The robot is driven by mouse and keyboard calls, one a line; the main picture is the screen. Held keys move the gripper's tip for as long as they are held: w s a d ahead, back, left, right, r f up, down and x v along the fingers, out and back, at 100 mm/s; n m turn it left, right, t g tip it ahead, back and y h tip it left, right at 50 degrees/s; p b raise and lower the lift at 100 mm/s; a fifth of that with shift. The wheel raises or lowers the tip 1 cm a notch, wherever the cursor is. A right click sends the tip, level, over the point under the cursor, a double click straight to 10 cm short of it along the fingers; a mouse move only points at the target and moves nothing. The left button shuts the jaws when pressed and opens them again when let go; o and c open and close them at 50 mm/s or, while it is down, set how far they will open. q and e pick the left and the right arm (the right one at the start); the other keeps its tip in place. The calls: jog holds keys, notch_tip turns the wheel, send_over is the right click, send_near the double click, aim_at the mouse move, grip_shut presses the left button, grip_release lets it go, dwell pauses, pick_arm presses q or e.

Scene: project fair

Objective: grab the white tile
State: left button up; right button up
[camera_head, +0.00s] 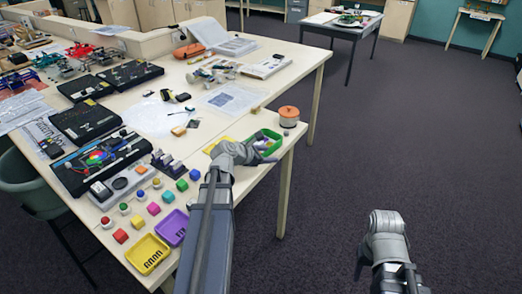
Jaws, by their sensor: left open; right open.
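I cannot make out a white tile for certain. A green tray (272,151) near the right edge of the table holds small items, including a small pale piece (262,144) that is too small to identify. My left gripper (266,158) is over the near side of this tray and partly hides it. Its fingers are small and hard to see, and nothing shows held in it. My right gripper (360,268) is low at the right, over the floor and away from the table, with nothing visible in it.
A yellow tray (148,254) and a purple tray (172,228) lie at the table's near edge, beside several coloured cubes and buttons. An orange-topped round container (289,115) stands at the table's right corner. Black cases fill the left side. The floor (420,130) at right is clear.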

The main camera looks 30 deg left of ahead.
pick_arm(q)
jog(key=a+n, duration=0.1)
jog(key=a, duration=0.1)
jog(key=a+r+n+t+y, duration=0.1)
jog(key=a+n, duration=0.1)
jog(key=a, duration=0.1)
jog(key=a+r+n, duration=0.1)
jog(key=a+n, duration=0.1)
jog(key=shift+s+a+t+y, duration=0.25)
jog(key=shift+a+t+y, duration=0.05)
jog(key=shift+a+y, duration=0.1)
jog(key=shift+f+b+x, duration=0.15)
jog(key=shift+b+x, duration=0.95)
jog(key=shift+x, duration=0.9)
jog(key=shift+f+b+x, duration=0.2)
jog(key=shift+b+x, duration=0.85)
jog(key=shift+x, duration=1)
jog(key=shift+s+d+r, duration=0.1)
jog(key=shift+s, duration=0.15)
jog(key=shift+c, duration=0.5)
grip_shut()
